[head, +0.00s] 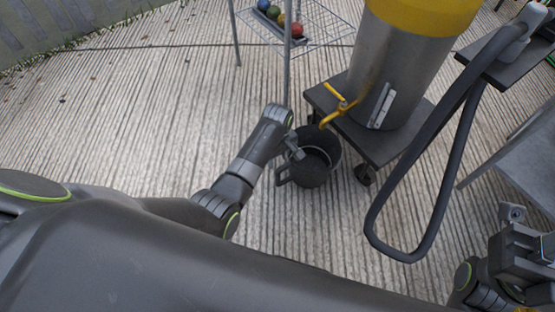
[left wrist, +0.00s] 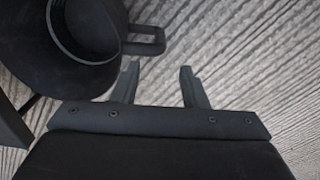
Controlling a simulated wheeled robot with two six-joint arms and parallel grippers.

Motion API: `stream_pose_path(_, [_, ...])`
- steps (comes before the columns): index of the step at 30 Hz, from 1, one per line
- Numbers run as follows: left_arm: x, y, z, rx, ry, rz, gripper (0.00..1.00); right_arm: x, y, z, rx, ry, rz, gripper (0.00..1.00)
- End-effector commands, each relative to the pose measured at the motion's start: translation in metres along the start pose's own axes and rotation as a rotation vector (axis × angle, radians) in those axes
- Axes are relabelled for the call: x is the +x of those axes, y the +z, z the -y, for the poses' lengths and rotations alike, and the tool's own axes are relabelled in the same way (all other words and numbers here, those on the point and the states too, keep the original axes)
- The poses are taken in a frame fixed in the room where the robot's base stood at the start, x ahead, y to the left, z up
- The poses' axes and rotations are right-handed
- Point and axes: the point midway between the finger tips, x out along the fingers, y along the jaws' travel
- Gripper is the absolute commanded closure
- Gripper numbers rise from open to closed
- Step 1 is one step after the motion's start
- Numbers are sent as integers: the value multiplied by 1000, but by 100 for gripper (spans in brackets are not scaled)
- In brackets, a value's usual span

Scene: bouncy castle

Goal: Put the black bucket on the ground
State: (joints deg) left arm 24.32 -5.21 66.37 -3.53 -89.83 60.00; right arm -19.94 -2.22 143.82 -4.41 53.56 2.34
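The black bucket (head: 312,172) is upright beside the wheeled cart in the head view, with its open top facing up. It looks to be at ground level, but its base contact is not clear. In the left wrist view the bucket (left wrist: 85,75) fills the upper left, with its side handle (left wrist: 146,40) just beyond the left fingertip. My left gripper (head: 293,150) is over the bucket's near side; in the wrist view its fingers (left wrist: 160,82) are apart with nothing between them. My right gripper (head: 520,250) is at the lower right; its fingers are not clear.
A metal drum with a yellow top (head: 395,75) and yellow tap stands on the dark cart (head: 385,143). A thick black hose (head: 445,190) loops down at the right. A wire rack (head: 315,28) with coloured balls is at the back. Grooved ground (head: 130,110) at left is clear.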

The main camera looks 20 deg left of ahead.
Motion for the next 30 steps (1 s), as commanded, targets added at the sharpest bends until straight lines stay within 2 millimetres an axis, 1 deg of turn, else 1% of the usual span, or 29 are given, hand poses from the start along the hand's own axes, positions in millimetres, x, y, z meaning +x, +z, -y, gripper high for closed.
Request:
stream_pose_path(1, [-7, 0, 0, 0, 0, 0, 60, 4, 0, 0, 4, -5, 4, 64])
stream_pose_path(3, [-10, 0, 0, 0, -1, 1, 60, 5, -1, -1, 8, -10, 9, 64])
stream_pose_path(11, [-12, 0, 0, 1, 2, -1, 60, 4, -1, -1, 10, -11, 12, 64])
stream_pose_path(13, [-12, -2, -2, 7, 25, -14, 60, 4, -1, -1, 10, -11, 12, 64])
stream_pose_path(16, [-15, -12, -9, 29, 119, -72, 60, 4, -1, -1, 10, -11, 11, 64])
stream_pose_path(19, [-28, -29, -22, 71, 281, -188, 60, 4, -1, -1, 10, -11, 11, 64])
stream_pose_path(20, [-34, -35, -26, 87, 337, -233, 60, 4, -1, -1, 10, -11, 11, 64])
stream_pose_path(23, [-65, -56, -36, 139, 522, -405, 60, 5, -1, -1, 10, -11, 11, 64])
stream_pose_path(26, [-105, -72, -37, 188, 686, -597, 60, 5, -1, -1, 10, -11, 10, 64])
stream_pose_path(27, [-124, -77, -36, 206, 748, -679, 60, 5, -1, -1, 10, -11, 10, 64])
stream_pose_path(29, [-155, -83, -30, 232, 832, -808, 60, 5, -1, -1, 10, -11, 10, 64])
stream_pose_path(30, [-176, -86, -25, 247, 884, -897, 60, 5, -1, -1, 10, -11, 9, 64])
